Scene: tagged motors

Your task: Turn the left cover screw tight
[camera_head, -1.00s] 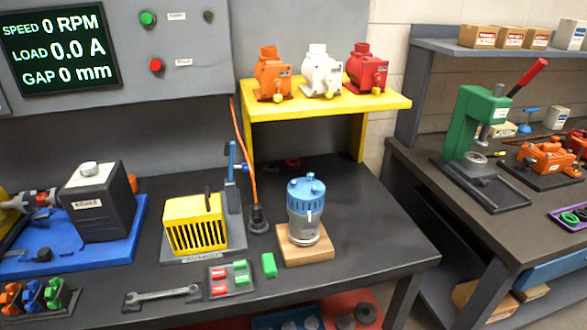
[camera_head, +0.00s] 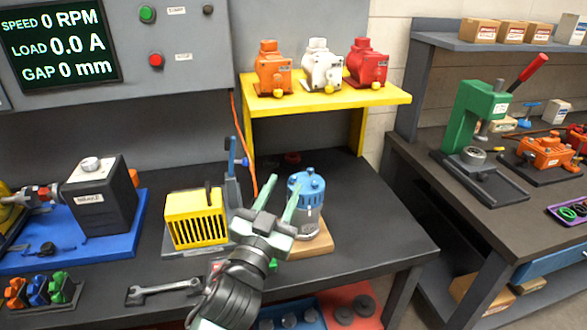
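A motor with a blue top cover (camera_head: 306,185) and a grey lower body stands upright on a wooden block (camera_head: 322,240) on the bench. Small blue knobs stick up from its cover, but I cannot make out which is the left cover screw. My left gripper (camera_head: 284,182) reaches up from the bottom of the view, with its two pale green fingers spread apart and nothing seen between them. In the picture its fingers overlap the motor's left side; I cannot tell whether they touch it. My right gripper is not in view.
A yellow slotted box (camera_head: 195,218) stands left of the motor, with an orange cable (camera_head: 238,130) behind. A wrench (camera_head: 163,291) lies at the front edge. The yellow shelf (camera_head: 330,97) holds three motors. My arm mostly hides the tray of red and green pieces.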

